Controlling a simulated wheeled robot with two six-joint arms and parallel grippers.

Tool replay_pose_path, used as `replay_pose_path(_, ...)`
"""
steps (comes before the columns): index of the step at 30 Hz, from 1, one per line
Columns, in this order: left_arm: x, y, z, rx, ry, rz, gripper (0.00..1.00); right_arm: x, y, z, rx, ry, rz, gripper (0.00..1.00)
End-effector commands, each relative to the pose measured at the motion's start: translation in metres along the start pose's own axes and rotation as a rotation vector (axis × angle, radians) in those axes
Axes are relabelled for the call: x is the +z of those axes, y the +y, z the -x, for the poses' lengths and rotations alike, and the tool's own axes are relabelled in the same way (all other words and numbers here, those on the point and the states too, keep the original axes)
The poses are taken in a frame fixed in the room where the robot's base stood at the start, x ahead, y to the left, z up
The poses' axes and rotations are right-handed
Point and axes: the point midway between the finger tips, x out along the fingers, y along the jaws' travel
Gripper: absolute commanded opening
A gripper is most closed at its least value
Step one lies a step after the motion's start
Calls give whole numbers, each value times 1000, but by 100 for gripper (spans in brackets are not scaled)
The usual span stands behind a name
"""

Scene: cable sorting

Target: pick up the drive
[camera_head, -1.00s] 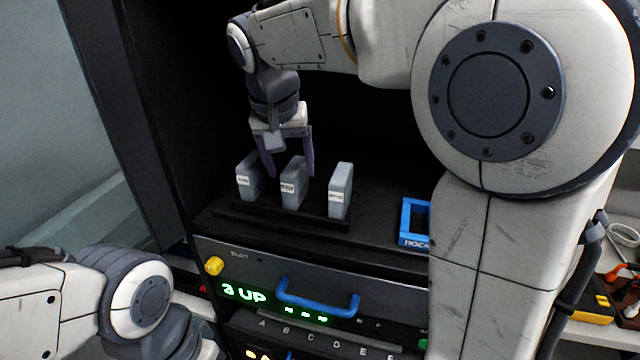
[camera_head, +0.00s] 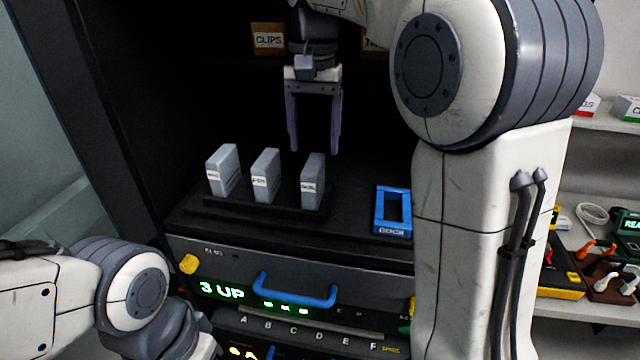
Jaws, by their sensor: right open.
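Three grey drives with white labels stand upright in a row on a black stand on top of the rack unit: a left drive (camera_head: 223,170), a middle drive (camera_head: 266,175) and a right drive (camera_head: 313,181). My right gripper (camera_head: 315,151) points down with its fingers apart and nothing between them. It hangs above and behind the row, between the middle and right drives in the picture. The label text is too small to read surely. My left arm shows at the lower left, but its gripper is out of view.
A blue dock frame (camera_head: 393,211) stands right of the drives. Below are a blue handle (camera_head: 294,290), a yellow knob (camera_head: 189,264) and a green "3 UP" display (camera_head: 222,291). My right arm blocks the right side.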

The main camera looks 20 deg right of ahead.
Motion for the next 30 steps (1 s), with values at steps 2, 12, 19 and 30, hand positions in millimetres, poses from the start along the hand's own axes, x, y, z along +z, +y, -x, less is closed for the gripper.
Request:
replay_pose_path(2,0,0,0,0,0,0,50,1,0,-9,1,-1,1,72)
replay_pose_path(12,0,1,9,0,0,1,50,2,-1,-53,2,0,0,72)
replay_pose_path(19,0,1,9,0,0,1,50,1,-2,-62,0,3,0,72)
replay_pose_path(30,0,1,9,0,0,1,50,1,-2,-62,0,3,0,0)
